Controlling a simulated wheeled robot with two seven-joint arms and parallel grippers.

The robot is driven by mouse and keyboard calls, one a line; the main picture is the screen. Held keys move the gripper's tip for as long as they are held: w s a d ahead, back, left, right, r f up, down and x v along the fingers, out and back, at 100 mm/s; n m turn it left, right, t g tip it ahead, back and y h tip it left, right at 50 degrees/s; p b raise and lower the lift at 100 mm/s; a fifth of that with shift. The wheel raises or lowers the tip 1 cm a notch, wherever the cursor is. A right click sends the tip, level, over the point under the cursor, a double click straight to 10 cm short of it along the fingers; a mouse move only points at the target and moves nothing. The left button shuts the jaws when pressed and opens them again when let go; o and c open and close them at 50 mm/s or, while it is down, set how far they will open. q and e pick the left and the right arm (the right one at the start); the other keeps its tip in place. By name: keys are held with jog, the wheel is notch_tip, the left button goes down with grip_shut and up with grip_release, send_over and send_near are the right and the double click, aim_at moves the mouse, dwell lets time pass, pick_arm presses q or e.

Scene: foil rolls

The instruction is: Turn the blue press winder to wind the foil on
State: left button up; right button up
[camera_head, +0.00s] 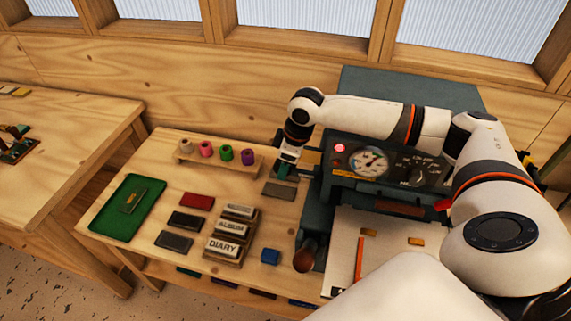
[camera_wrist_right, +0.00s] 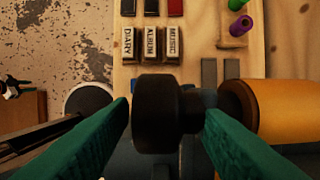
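The blue-grey press (camera_head: 335,148) stands at the right of the bench with a dial and a lit red lamp. My right gripper (camera_head: 286,168) reaches over it to its left upper side. In the right wrist view, a black round winder knob (camera_wrist_right: 158,115) lies between the teal fingers of the right gripper (camera_wrist_right: 168,108). The fingers stand apart, one on each side, and I see no clear grip. A gold foil roll (camera_wrist_right: 285,110) is right of the knob, and also shows in the head view (camera_head: 312,158). My left gripper is not in view.
A wooden rack of small coloured rolls (camera_head: 217,160), a green tray (camera_head: 110,220), dark and red books (camera_head: 197,201), title blocks (camera_head: 225,248) and a blue block (camera_head: 270,256) occupy the bench. A dark handle (camera_head: 306,256) juts from the press front. Bare wood lies between them.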

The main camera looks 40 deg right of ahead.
jog(key=shift+s, duration=0.1)
jog(key=shift+r, duration=0.1)
jog(key=b+v, duration=0.4)
jog(key=v, duration=0.7)
jog(key=shift+r, duration=0.35)
jog(key=shift+s+d, duration=0.1)
